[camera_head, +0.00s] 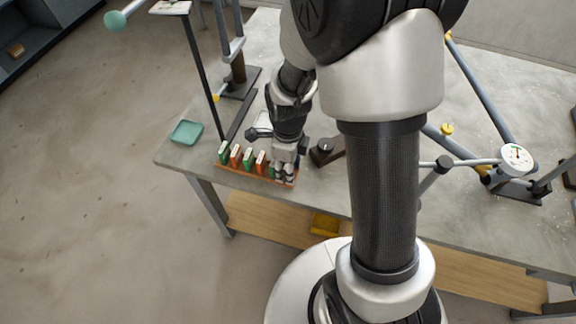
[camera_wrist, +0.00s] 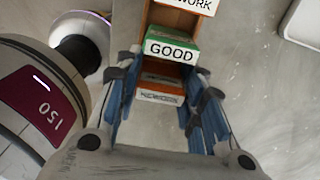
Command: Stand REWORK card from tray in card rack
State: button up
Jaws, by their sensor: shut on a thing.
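The wooden card rack (camera_head: 228,168) stands near the table's front left edge with a row of green and orange cards in it. My gripper (camera_head: 284,174) is low at the rack's right end. In the wrist view its blue-padded fingers (camera_wrist: 163,103) are shut on an orange-brown card with a white label (camera_wrist: 160,97); the label's text is too small to read. The held card is at the rack, just past a green GOOD card (camera_wrist: 170,50); whether it is seated in a slot cannot be told. A card ending in "WORK" (camera_wrist: 190,5) shows beyond GOOD. A small teal tray (camera_head: 186,132) looks empty.
A post and dark base (camera_head: 240,84) stand behind the rack. A dark block (camera_head: 325,150) is close to my gripper's right. A dial gauge (camera_head: 516,157) and bars stand at the right. A yellow bin (camera_head: 325,224) is on the lower shelf.

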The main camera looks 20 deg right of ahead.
jog(key=o, duration=1)
notch_tip(320, 180, up, 12)
jog(key=shift+r, duration=0.1)
